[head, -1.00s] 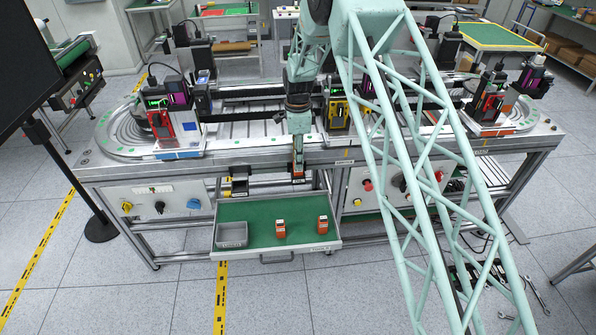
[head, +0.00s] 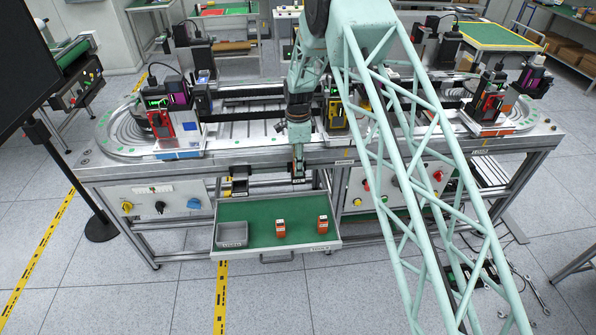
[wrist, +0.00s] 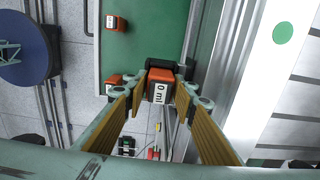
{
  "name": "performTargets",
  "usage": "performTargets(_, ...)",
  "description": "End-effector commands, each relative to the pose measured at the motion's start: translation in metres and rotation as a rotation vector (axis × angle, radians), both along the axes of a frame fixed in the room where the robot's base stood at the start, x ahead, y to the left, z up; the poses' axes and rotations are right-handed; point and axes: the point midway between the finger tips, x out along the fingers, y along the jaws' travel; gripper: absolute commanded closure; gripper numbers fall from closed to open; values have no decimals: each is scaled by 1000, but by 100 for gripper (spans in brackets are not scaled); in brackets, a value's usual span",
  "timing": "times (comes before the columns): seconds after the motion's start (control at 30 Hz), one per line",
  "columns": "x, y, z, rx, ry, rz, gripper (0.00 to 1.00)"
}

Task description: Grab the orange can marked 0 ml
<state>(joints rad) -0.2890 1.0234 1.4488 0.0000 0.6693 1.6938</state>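In the wrist view, an orange can with a white label reading "0 ml" (wrist: 159,90) sits between the fingertips of my gripper (wrist: 160,84). The yellow-padded fingers close on it from both sides. In the head view my gripper (head: 298,172) hangs pointing down just behind the open drawer's back edge; the can is too small to make out there. Two other orange cans, one near the drawer's middle (head: 281,228) and one at its right (head: 322,225), stand on the green drawer floor. Both also show in the wrist view.
The green-lined drawer (head: 258,211) is pulled out below the conveyor bench (head: 250,150). Stations with coloured modules stand on the bench, close around my arm. The bench's front rail is beside my gripper.

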Motion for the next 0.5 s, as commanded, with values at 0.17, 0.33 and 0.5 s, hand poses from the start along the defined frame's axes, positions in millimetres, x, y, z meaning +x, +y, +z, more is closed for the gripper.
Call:
performTargets(0.17, 0, 0, 0, 0, 0, 0, 87)
performTargets(0.33, 0, 0, 0, 0, 0, 0, 91)
performTargets(0.5, 0, 0, 1, 0, 0, 0, 91)
